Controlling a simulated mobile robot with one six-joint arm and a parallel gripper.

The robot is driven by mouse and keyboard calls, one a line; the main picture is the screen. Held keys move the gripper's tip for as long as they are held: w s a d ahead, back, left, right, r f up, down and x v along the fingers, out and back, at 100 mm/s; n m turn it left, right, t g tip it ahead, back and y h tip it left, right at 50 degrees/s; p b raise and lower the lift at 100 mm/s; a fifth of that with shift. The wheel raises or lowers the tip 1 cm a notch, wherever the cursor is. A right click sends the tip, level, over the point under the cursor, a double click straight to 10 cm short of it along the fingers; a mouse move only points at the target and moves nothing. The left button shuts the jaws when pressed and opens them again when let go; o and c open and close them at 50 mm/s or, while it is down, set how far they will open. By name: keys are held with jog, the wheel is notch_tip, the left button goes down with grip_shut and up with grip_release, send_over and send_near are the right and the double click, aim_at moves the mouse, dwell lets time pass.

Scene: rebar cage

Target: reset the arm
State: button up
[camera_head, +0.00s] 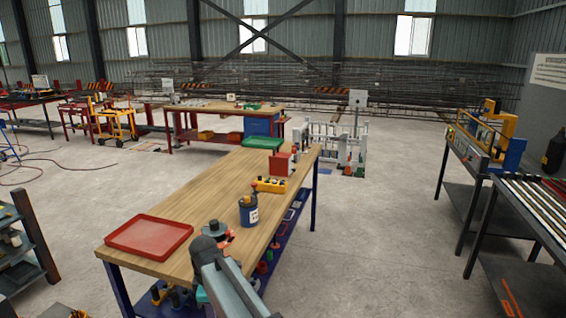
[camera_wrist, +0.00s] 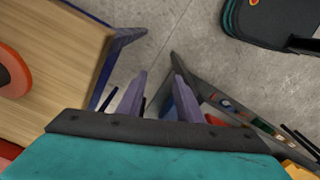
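In the head view my arm reaches over the near end of the wooden workbench (camera_head: 185,205); the fingers cannot be made out there.
A rack of bars (camera_head: 540,205) stands right. Floor between (camera_head: 370,230) is clear.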

jog(key=d+f+m, duration=0.5)
jog(key=d, duration=0.5)
jog(key=d+f+m, duration=0.4)
jog(key=d+f, duration=0.1)
jog(key=d, duration=0.5)
jog(key=s+d+f+m, duration=0.4)
jog(key=d+m, duration=0.1)
jog(key=d, duration=0.4)
jog(key=s+d+f+m, duration=0.4)
jog(key=d+m, duration=0.1)
jog(key=d, duration=0.4)
jog(key=s+f+g, duration=0.3)
jog(key=s+f, duration=0.6)
jog(key=s, duration=0.4)
jog(key=s+f+g, duration=0.2)
jog(key=s+f, duration=0.7)
jog(key=s, duration=0.3)
jog(key=shift+s+d+g, duration=0.2)
jog(key=shift+s+g, duration=0.15)
jog(key=shift+g, duration=0.05)
